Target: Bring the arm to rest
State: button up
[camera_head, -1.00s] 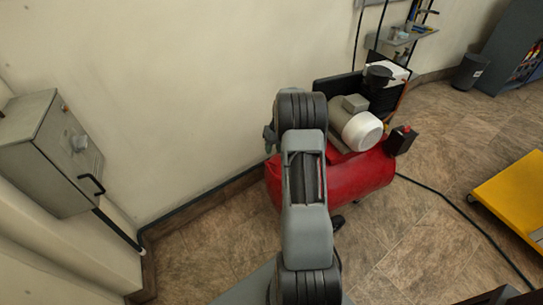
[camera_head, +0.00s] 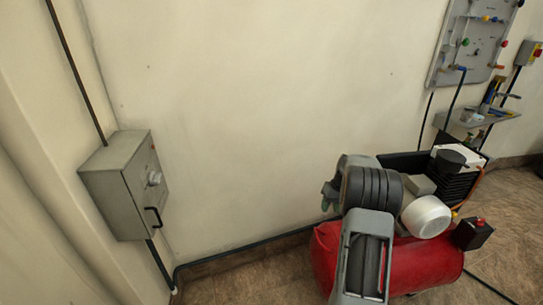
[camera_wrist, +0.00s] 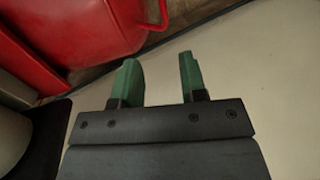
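My gripper (camera_wrist: 158,78) shows in the wrist view with two green fingers standing apart and nothing between them. It is open and empty. Beyond the fingers are a pale wall and a strip of brown floor, with red metal at the upper left. In the head view my folded grey and black arm stands in front of the red compressor tank. A small green bit at the left of my arm's black joint (camera_head: 327,203) looks like a fingertip; the rest of the gripper is hidden there.
The red compressor (camera_head: 436,262) with its white motor (camera_head: 427,217) stands close behind and right of my arm. A grey switch box (camera_head: 124,185) hangs on the left wall. A panel with knobs (camera_head: 473,40) and a small shelf (camera_head: 485,115) are at the upper right.

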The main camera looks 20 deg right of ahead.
jog(key=s+a+r+n+t+p, duration=0.1)
jog(key=s+a+r+p, duration=0.5)
jog(key=a+r, duration=0.3)
jog(key=s+a+r+t+h+p, duration=0.1)
jog(key=s+a+r+p, duration=0.6)
jog(key=r, duration=0.6)
jog(key=s+a+r+n+t+h+p, duration=0.1)
jog(key=s+a+r+p, duration=0.6)
jog(key=a+r, duration=0.4)
jog(key=shift+s+r+n, duration=0.3)
jog(key=shift+r, duration=0.1)
